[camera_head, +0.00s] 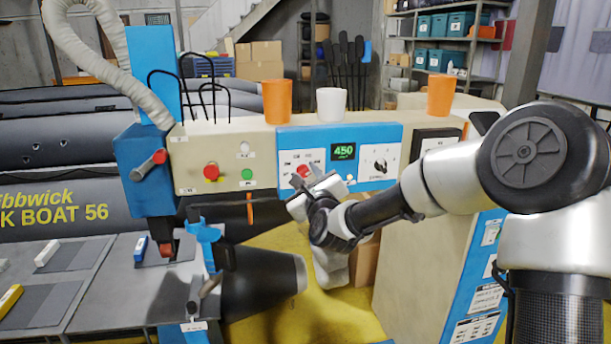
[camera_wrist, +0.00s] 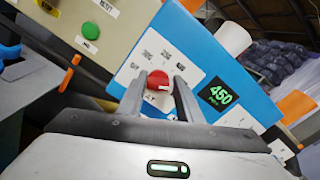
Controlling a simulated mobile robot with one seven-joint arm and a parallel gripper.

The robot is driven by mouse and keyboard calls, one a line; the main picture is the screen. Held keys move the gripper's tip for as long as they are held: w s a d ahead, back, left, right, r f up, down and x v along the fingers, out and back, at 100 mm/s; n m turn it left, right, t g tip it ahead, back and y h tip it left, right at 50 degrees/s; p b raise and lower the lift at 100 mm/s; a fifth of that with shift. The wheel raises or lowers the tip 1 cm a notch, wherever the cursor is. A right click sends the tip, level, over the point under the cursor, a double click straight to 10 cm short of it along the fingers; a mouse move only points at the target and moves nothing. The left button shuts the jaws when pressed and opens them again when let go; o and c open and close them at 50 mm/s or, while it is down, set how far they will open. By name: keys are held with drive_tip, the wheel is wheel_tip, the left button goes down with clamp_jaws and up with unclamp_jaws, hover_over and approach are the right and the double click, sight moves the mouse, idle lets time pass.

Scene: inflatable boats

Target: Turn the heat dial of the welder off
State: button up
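The welder (camera_head: 340,133) has a blue panel with a green display (camera_head: 344,152) reading 450. A red dial (camera_head: 303,171) sits on a white plate left of the display. In the wrist view, the red dial (camera_wrist: 158,80) shows between the two fingers of my gripper (camera_wrist: 160,82). The fingers are apart, with a narrow gap on each side of the dial. I cannot tell whether they reach around it or stop just in front. In the head view my gripper (camera_head: 314,186) is close to the panel and partly covers the dial's plate.
A black knob (camera_head: 380,165) is on the panel's right. A red button (camera_head: 211,171) and a green button (camera_head: 247,174) are on the beige box to the left. Two orange cups (camera_head: 277,101) and a white cup (camera_head: 331,104) stand on top. A dark cone (camera_head: 265,284) sits below left.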

drive_tip(key=shift+b, duration=0.45)
drive_tip(key=shift+c, duration=0.2)
drive_tip(key=n+b, duration=0.3)
drive_tip(key=shift+f, duration=0.25)
drive_tip(key=n+b, duration=0.2)
drive_tip(key=b, duration=0.1)
drive_tip(key=n+b, duration=0.3)
drive_tip(key=b, duration=0.1)
drive_tip(key=shift+s+a+f, duration=0.1)
drive_tip(key=shift+a, duration=0.1)
drive_tip(key=n+b, duration=0.6)
drive_tip(key=n, duration=0.4)
drive_tip(key=n+b, duration=0.5)
drive_tip(key=n, duration=0.6)
drive_tip(key=shift+d+f+b, duration=0.1)
drive_tip(key=shift+f+b, duration=0.1)
drive_tip(key=shift+b, duration=0.2)
drive_tip(key=shift+d+n, duration=0.1)
drive_tip(key=shift+n, duration=1.3)
drive_tip(key=shift+b, duration=0.3)
